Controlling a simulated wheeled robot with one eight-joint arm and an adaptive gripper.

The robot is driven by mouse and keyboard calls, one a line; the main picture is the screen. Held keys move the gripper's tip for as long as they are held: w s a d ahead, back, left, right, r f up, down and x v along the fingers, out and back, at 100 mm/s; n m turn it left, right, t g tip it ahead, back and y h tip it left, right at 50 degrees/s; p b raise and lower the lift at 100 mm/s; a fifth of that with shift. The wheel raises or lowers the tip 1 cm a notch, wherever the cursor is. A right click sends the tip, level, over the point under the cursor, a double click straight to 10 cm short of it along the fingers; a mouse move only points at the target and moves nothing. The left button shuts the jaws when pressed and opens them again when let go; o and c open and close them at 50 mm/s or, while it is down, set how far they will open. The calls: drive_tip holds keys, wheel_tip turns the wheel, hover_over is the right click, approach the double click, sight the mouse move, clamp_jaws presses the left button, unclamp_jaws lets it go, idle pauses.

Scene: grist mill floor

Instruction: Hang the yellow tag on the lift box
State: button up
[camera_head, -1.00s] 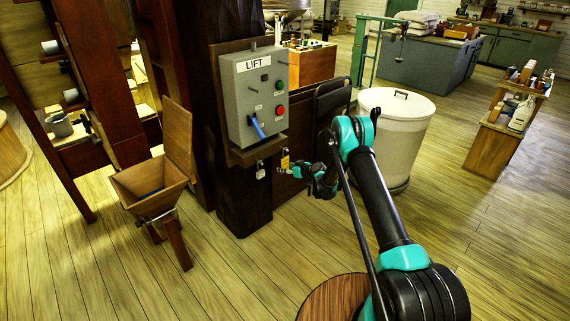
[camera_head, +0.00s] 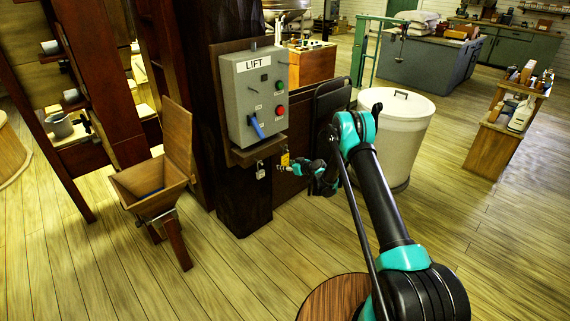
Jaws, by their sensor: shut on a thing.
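The grey lift box (camera_head: 255,95) is mounted on a wooden board on the dark post. It has a LIFT label, a green button, a red button and a blue lever (camera_head: 257,127). The small yellow tag (camera_head: 285,159) is upright, below and right of the box, close to the post's right edge. My gripper (camera_head: 284,167) is shut on the yellow tag; the fingers are small and their exact grip is hard to see. A small padlock-like item (camera_head: 261,170) hangs under the board, just left of the tag.
A wooden hopper (camera_head: 150,188) stands left of the post. A white lidded bin (camera_head: 397,135) stands behind my arm, with a dark folded chair-like object (camera_head: 330,105) beside it. Open plank floor lies in front and to the right.

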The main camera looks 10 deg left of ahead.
drive_tip(key=s+d, duration=0.4)
drive_tip(key=d, duration=0.2)
drive_tip(key=shift+s, duration=0.3)
idle(1.0)
